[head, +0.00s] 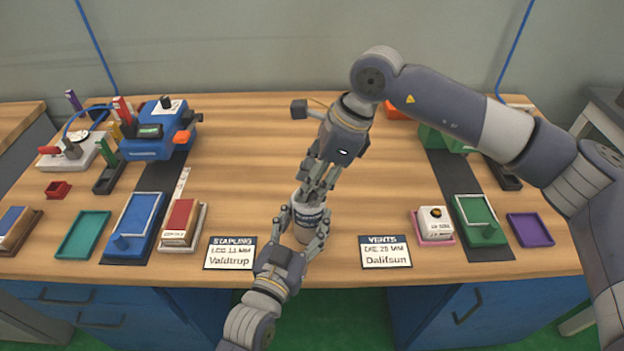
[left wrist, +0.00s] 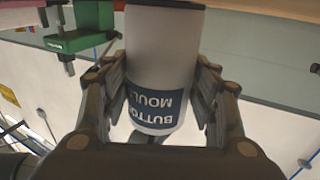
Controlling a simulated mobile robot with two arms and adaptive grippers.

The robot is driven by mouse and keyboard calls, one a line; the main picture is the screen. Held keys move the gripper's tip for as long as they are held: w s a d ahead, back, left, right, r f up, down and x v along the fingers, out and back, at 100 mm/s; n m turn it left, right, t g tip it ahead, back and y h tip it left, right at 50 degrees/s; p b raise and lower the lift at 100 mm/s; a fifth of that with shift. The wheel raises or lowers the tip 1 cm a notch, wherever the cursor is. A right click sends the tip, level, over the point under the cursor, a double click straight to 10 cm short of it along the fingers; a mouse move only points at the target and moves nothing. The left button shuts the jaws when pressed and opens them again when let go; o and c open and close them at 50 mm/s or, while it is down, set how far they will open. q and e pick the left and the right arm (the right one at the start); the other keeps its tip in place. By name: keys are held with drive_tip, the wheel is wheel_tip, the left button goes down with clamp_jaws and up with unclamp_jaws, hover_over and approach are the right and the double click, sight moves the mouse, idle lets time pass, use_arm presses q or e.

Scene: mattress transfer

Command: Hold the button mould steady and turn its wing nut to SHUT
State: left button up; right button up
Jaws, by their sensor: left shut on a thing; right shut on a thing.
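The button mould (head: 304,232) is a pale grey cylinder with a dark blue label. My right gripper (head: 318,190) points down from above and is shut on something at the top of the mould. The wing nut is hidden by the fingers, so its position cannot be read.
Two cards, "STAPLING" (head: 230,253) and "VENTS" (head: 386,252), lie at the front edge on either side. A blue machine (head: 160,130) and trays stand at the left. A green tray (head: 480,220) and a purple tray (head: 530,229) lie at the right. Bare wood surrounds the mould.

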use_arm(q)
drive_tip(key=shift+r, duration=0.2)
use_arm(e)
drive_tip(key=shift+m, duration=0.3)
drive_tip(key=m+t, duration=0.1)
drive_tip(key=m, duration=0.2)
drive_tip(key=shift+s+m+t, duration=0.1)
drive_tip(key=shift+m+t, duration=0.3)
drive_tip(key=m, duration=0.2)
drive_tip(key=m+t+h, duration=0.1)
drive_tip(key=m, duration=0.1)
drive_tip(key=shift+s+a+m+t, duration=0.1)
drive_tip(key=shift+m+t, duration=0.2)
drive_tip(key=m+h, duration=0.1)
drive_tip(key=m, duration=0.3)
drive_tip(key=shift+a+t+h, duration=0.1)
drive_tip(key=shift+t+h, duration=0.3)
drive_tip(key=m, duration=0.2)
drive_tip(key=m+h, duration=0.1)
drive_tip(key=m, duration=0.1)
drive_tip(key=shift+a+m+h, duration=0.1)
drive_tip(key=shift+m+h, duration=0.2)
drive_tip(key=shift+m, duration=0.3)
drive_tip(key=o, duration=1.1)
